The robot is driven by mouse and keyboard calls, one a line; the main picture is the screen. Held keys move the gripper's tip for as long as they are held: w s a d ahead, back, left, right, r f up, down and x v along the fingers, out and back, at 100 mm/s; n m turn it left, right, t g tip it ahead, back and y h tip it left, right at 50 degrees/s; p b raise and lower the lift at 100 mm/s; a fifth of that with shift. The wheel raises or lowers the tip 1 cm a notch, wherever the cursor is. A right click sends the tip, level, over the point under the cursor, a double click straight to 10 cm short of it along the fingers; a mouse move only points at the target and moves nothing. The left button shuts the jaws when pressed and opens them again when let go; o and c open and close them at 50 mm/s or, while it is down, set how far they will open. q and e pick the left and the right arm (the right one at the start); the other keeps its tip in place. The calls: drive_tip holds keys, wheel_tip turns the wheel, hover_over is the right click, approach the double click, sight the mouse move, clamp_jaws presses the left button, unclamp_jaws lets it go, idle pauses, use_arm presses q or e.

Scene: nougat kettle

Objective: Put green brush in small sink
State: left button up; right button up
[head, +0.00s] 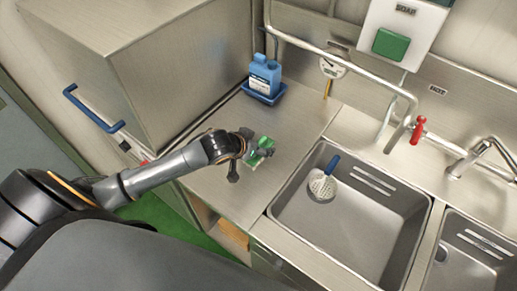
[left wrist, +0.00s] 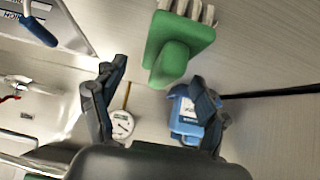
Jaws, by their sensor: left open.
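The green brush (left wrist: 180,52) has a green block handle and pale bristles. In the left wrist view it lies just beyond my left gripper's fingertips, in line with the gap between them. In the head view the brush (head: 267,142) is on the steel counter, partly hidden by the gripper. My left gripper (head: 248,157) is open around or just above it; contact cannot be told. Its two spread fingers show in the left wrist view (left wrist: 157,95). The small sink (head: 462,270) is at the lower right, cut off by the frame edge. My right gripper is not in view.
A larger sink (head: 345,225) lies between the counter (head: 225,195) and the small sink, with a blue-handled scrubber (head: 323,184) inside. A blue soap bottle (head: 265,75) stands at the back. A steel cabinet (head: 170,70) is left. A red-handled tap (head: 418,130) and faucet (head: 485,150) rise behind the sinks.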

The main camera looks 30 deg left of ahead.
sight(264, 144)
use_arm(q)
drive_tip(key=p+x, duration=0.1)
drive_tip(key=x, duration=0.2)
drive_tip(key=shift+w, duration=0.15)
drive_tip(key=shift+w+f, duration=0.25)
drive_tip(key=shift+f, duration=0.1)
drive_tip(key=shift+w+f, duration=0.1)
drive_tip(key=shift+f, duration=0.1)
drive_tip(key=shift+c, duration=0.4)
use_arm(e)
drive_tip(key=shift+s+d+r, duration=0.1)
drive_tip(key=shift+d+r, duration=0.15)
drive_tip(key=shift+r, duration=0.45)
use_arm(q)
drive_tip(key=c, duration=1.2)
drive_tip(key=shift+r, duration=0.15)
